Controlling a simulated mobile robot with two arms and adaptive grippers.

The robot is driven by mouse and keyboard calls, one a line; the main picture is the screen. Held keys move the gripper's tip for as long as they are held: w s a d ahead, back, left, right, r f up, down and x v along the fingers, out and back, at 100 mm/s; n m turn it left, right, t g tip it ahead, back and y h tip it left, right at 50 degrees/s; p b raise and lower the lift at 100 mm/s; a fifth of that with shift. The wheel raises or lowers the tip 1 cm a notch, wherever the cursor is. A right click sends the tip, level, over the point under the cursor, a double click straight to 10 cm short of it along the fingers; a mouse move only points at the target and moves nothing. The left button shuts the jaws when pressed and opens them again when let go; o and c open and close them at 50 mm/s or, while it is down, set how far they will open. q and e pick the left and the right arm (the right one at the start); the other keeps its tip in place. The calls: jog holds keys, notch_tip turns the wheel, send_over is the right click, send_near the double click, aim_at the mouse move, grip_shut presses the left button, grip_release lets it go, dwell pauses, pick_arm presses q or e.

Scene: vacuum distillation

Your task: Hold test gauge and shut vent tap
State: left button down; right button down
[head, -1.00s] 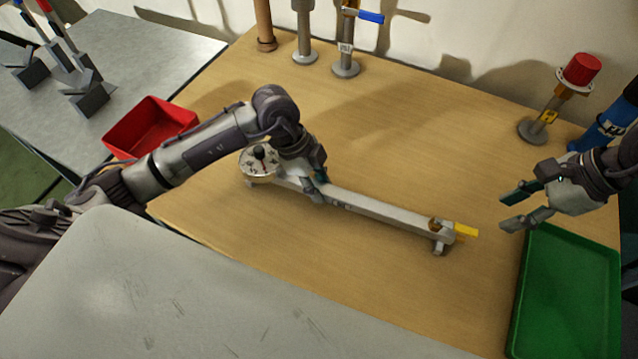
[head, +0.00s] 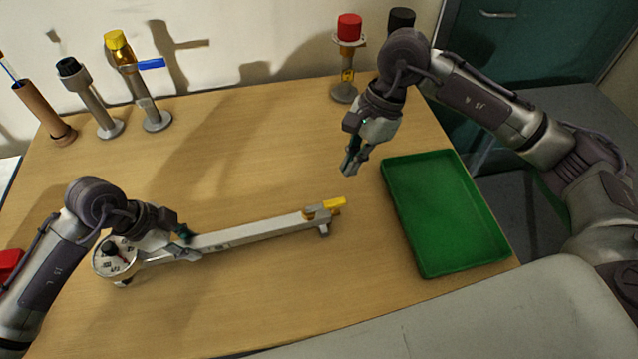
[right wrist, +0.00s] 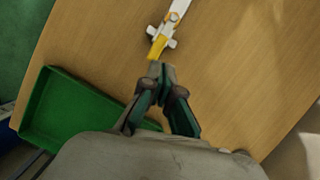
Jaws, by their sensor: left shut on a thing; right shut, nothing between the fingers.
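The test gauge lies on the table in the head view: a long pale bar (head: 262,232) with a round dial (head: 115,257) at its left end. The vent tap's yellow lever (head: 334,204) is at the bar's right end; in the right wrist view the yellow lever (right wrist: 157,46) lies just beyond the fingertips. My left gripper (head: 187,243) is shut on the bar close to the dial. My right gripper (head: 352,165) is shut and empty, above the table beyond the lever; its fingers (right wrist: 160,72) show closed in the right wrist view.
A green tray (head: 440,210) sits at the table's right. A red-capped stand (head: 347,60) and a black-capped item (head: 401,20) are at the back. A blue-handled valve post (head: 145,90), a grey post (head: 95,100) and a brown tube (head: 45,112) stand back left.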

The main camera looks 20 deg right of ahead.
aim_at(326, 205)
jog(key=w+a+r+n+g+h, duration=0.1)
jog(key=w+a+n+g+h, duration=0.2)
jog(key=w+n, duration=0.6)
jog(key=shift+w+n+h, duration=0.3)
jog(key=shift+n+h, duration=0.1)
jog(key=shift+n, duration=2.7)
jog(key=x, duration=1)
jog(key=shift+s+r, duration=0.15)
jog(key=shift+s, duration=0.05)
jog(key=s, duration=0.3)
jog(key=shift+s, duration=0.5)
